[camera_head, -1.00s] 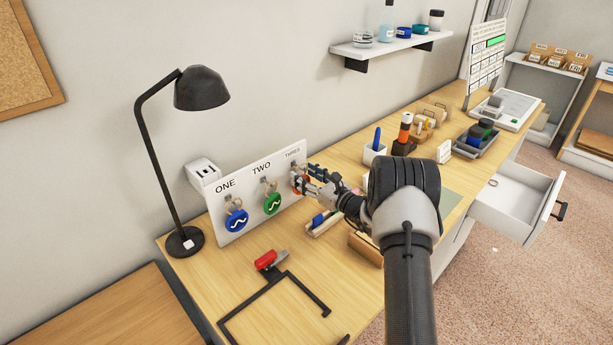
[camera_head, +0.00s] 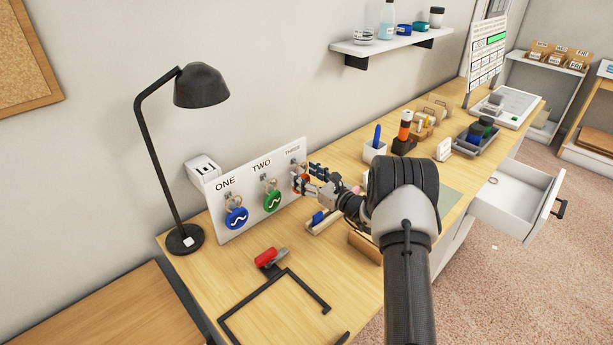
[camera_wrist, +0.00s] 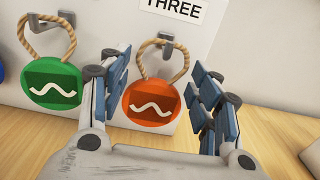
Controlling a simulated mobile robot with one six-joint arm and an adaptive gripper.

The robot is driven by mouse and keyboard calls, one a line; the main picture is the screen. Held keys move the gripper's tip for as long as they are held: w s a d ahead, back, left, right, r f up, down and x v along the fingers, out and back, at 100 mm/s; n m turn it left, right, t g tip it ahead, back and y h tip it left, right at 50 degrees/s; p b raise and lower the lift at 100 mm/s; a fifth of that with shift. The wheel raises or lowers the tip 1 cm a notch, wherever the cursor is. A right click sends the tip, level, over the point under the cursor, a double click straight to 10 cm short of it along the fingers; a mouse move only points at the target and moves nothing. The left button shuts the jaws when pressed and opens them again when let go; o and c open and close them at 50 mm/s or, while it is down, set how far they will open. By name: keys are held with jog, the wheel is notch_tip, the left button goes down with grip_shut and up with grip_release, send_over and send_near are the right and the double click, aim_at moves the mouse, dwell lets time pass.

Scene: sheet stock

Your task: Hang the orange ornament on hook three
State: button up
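The orange ornament (camera_wrist: 152,101) is a round disc with a white wavy line and a rope loop. In the wrist view its loop passes over the grey hook (camera_wrist: 163,40) under the label THREE, and the disc hangs against the white board (camera_wrist: 110,22). My gripper (camera_wrist: 158,92) is open, with its blue-padded fingers on either side of the disc and none clearly pressing on it. In the head view my gripper (camera_head: 310,180) is at the board's right end and partly hides the orange ornament (camera_head: 303,183).
The green ornament (camera_head: 271,200) hangs on hook two and the blue one (camera_head: 236,218) on hook one. A black lamp (camera_head: 187,239) stands left of the board. A red-handled tool (camera_head: 266,257) lies on the desk in front. An open drawer (camera_head: 515,195) is at right.

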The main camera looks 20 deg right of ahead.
jog(key=o, duration=0.3)
